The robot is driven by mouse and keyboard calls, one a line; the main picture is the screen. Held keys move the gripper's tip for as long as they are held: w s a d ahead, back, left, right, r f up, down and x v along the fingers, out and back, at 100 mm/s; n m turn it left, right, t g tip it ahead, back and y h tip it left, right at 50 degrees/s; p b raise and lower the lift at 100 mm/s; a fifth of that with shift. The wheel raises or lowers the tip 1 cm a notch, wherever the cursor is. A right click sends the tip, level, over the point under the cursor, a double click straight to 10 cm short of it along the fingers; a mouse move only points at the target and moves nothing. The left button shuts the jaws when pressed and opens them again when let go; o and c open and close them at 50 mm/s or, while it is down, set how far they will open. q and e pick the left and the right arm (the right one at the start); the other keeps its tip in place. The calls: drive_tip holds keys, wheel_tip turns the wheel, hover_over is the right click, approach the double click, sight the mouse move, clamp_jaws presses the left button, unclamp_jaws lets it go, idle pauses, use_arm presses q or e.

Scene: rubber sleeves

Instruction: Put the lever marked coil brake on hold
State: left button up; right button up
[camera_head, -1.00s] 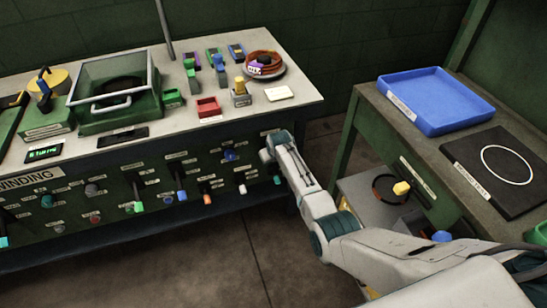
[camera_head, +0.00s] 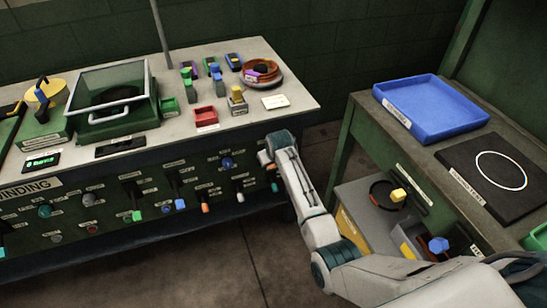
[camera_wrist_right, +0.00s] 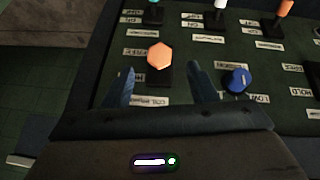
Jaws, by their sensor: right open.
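My right gripper (camera_head: 266,155) is at the right end of the green front panel (camera_head: 110,205). In the right wrist view the gripper (camera_wrist_right: 162,85) is open, its two dark fingers either side of and just short of an orange hexagonal knob (camera_wrist_right: 160,56). The knob stands on a dark plate with small labels around it; one below seems to begin with "COIL". A label reading "HOLD" (camera_wrist_right: 300,91) is farther right, past a blue knob (camera_wrist_right: 237,80). In the head view the gripper mostly hides the orange knob. My left gripper is not in view.
Close by on the panel are a white lever (camera_head: 240,197), an orange lever (camera_head: 205,207) and a teal lever (camera_head: 274,187). The bench top (camera_head: 290,85) overhangs above the gripper. A second bench with a blue tray (camera_head: 430,105) stands right. Floor between is clear.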

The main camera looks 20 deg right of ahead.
drive_tip(key=v, duration=0.3)
idle(0.4)
drive_tip(key=shift+s, duration=0.1)
idle(0.4)
drive_tip(key=s+d+f+g, duration=0.1)
drive_tip(key=s+d+f, duration=0.1)
drive_tip(key=s+f, duration=1.3)
drive_tip(key=s+d+f+g, duration=0.1)
drive_tip(key=s+d+f, duration=0.1)
drive_tip(key=s+f, duration=1.3)
drive_tip(key=s+d+f+g, duration=0.1)
drive_tip(key=s+f, duration=0.4)
drive_tip(key=s, duration=0.6)
drive_tip(key=s+d+f+m, duration=0.1)
drive_tip(key=s+d+f, duration=0.1)
drive_tip(key=s+f, duration=0.4)
drive_tip(key=s+d+f+g, duration=0.1)
drive_tip(key=s+f, duration=0.5)
drive_tip(key=s, duration=1)
drive_tip(key=shift+d+g, duration=0.3)
drive_tip(key=shift+d, duration=0.3)
